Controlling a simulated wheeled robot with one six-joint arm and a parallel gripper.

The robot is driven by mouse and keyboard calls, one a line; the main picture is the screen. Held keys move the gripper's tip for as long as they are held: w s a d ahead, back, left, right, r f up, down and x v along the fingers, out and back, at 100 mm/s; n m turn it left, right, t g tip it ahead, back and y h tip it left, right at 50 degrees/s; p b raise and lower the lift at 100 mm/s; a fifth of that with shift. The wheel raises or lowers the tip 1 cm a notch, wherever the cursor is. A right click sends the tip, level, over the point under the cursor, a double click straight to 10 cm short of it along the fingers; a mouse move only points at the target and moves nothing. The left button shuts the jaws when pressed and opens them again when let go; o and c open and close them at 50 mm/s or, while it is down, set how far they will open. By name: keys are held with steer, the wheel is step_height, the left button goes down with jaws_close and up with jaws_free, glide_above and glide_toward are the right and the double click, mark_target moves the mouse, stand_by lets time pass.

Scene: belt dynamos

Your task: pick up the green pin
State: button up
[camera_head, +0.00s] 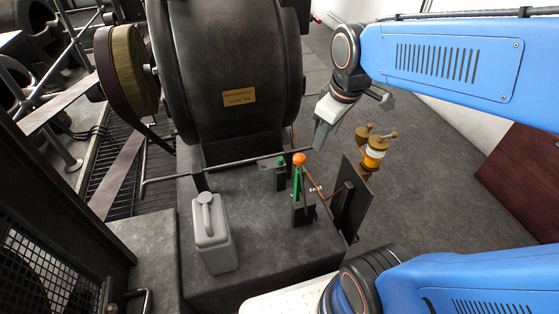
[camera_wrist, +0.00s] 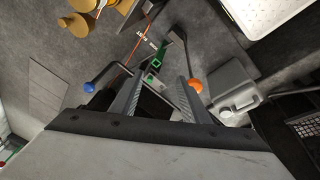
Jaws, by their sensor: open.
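A thin upright green piece (camera_head: 297,183), which looks like the green pin, stands at the dark lever stand below an orange ball knob. A smaller green piece (camera_head: 280,162) shows on a dark bracket to its left. In the wrist view a green strip (camera_wrist: 160,52) and a small green block (camera_wrist: 150,79) lie ahead of my fingers; I cannot tell which is the pin. My gripper (camera_head: 319,145) is above and to the right of the stand, pointing down. In the wrist view its two fingers (camera_wrist: 158,84) are apart, with no held object visible between them.
The orange knob (camera_head: 298,158) and its long rod are close to my gripper. A blue knob (camera_wrist: 89,87) shows left of the fingers. A grey canister (camera_head: 211,235) stands left on the plinth. A dark upright panel (camera_head: 351,198) and brass oilers (camera_head: 374,152) stand right.

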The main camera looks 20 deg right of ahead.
steer(key=w+a+f+n+g, duration=0.2)
steer(key=w+f+n, duration=0.2)
steer(key=w+n, duration=0.55)
steer(key=n+g, duration=0.1)
steer(key=n, duration=0.3)
glide_above(280, 158)
steer(key=shift+m, duration=0.25)
steer(key=f, duration=1.8)
steer(key=shift+s+d, duration=0.2)
steer(key=shift+d, duration=0.15)
steer(key=shift+w+a+f, duration=0.1)
steer(key=shift+a+f, duration=0.05)
steer(key=shift+f, duration=1.15)
steer(key=shift+a+f, duration=0.1)
steer(key=shift+f, duration=1.15)
jaws_close()
steer(key=shift+r, duration=0.1)
